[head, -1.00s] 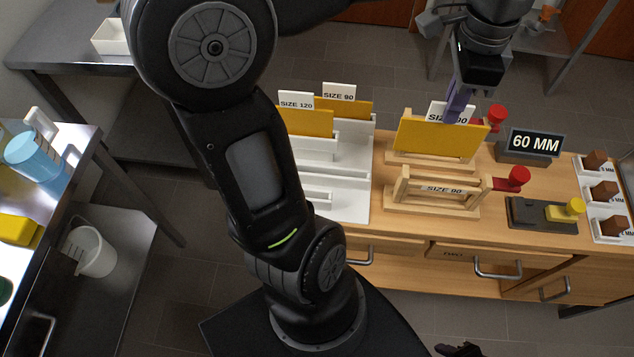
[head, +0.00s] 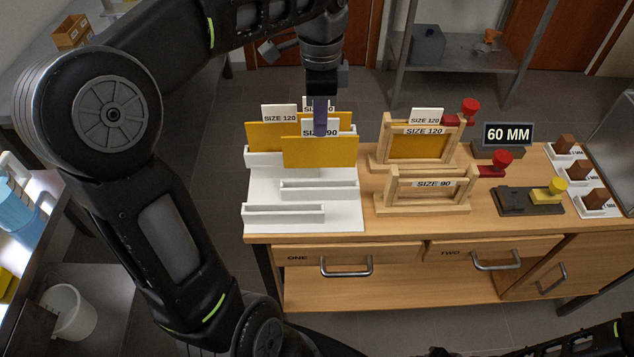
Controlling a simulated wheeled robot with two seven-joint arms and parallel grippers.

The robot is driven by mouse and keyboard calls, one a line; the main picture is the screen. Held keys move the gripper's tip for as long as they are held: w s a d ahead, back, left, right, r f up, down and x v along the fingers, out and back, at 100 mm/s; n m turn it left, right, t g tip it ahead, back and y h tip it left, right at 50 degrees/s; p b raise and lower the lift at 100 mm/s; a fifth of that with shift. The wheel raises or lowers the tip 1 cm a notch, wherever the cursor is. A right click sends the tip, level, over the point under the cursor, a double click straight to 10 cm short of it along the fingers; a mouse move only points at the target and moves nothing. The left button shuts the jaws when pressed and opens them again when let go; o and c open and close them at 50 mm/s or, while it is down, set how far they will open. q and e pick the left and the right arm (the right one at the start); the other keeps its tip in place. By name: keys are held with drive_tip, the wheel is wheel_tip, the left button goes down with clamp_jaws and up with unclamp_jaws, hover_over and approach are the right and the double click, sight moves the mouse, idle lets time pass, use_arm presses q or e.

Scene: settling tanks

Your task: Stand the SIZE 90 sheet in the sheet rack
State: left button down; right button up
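My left gripper (head: 320,122) is shut on the top tag of a yellow sheet, the SIZE 90 sheet (head: 320,153); its fingers partly cover the tag, but "90" is readable. The sheet is upright over the white sheet rack (head: 349,218), above and behind a slotted bar on the right. Its lower edge appears above that bar; I cannot tell whether it touches the rack. A SIZE 120 sheet (head: 262,132) stands in the rack at back left. Another yellow sheet (head: 345,118) stands behind, its tag partly hidden. A dark part at the bottom edge may be my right gripper (head: 440,351).
A wooden frame marked SIZE 120 (head: 377,163) holds a yellow sheet, right of the rack. In front is an empty-looking SIZE 90 frame (head: 390,205). A 60 MM display (head: 508,134) and black block with a yellow knob (head: 515,200) stand further right. The front rack bar (head: 284,213) looks empty.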

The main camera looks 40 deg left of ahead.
sight(320, 156)
use_arm(q)
wheel_tip(320, 156, down, 6)
drive_tip(key=shift+r, duration=0.1)
wheel_tip(320, 156, down, 4)
drive_tip(key=shift+r, duration=0.2)
idle(0.4)
drive_tip(key=shift+f, duration=0.15)
drive_tip(key=c, duration=1.6)
unclamp_jaws()
